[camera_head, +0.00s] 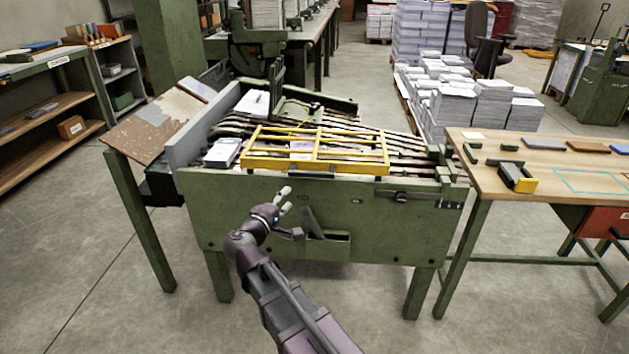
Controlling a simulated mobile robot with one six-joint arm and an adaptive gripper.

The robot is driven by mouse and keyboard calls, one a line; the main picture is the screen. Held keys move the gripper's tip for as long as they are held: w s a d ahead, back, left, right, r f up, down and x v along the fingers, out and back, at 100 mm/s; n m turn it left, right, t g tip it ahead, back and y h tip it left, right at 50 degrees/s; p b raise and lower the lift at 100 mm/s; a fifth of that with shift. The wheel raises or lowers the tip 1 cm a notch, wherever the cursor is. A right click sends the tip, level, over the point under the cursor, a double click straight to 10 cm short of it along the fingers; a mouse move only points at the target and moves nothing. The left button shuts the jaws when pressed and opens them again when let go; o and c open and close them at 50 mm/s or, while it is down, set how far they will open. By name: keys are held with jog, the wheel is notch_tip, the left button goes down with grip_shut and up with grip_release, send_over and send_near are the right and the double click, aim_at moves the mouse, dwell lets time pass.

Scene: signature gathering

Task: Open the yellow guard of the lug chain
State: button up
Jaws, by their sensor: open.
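The yellow guard (317,150) is a barred frame lying flat over the lug chain (400,147) on top of the green machine (320,215). Its front rail runs along the machine's near edge, and a small grey piece shows at the middle of that rail. Paper is visible under the bars. My gripper (285,200) is open and empty, in front of the machine's green front panel. It is below and left of the middle of the guard's front rail, apart from it. Whether the guard has a latch is too small to tell.
A stack of sheets (223,152) sits left of the guard. A wooden table (560,170) with small tools stands close at the right. A tilted board (155,125) juts out at the left. Paper stacks (470,95) stand behind. The floor in front is clear.

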aim_at(311, 175)
jog(key=shift+w, duration=0.1)
dwell(0.3)
jog(key=x, duration=1.3)
jog(key=shift+w+d, duration=0.25)
jog(key=shift+w, duration=0.05)
jog(key=shift+c, duration=0.2)
grip_shut()
jog(key=shift+d, duration=0.3)
jog(key=shift+a+r, duration=0.1)
jog(key=shift+a, duration=0.05)
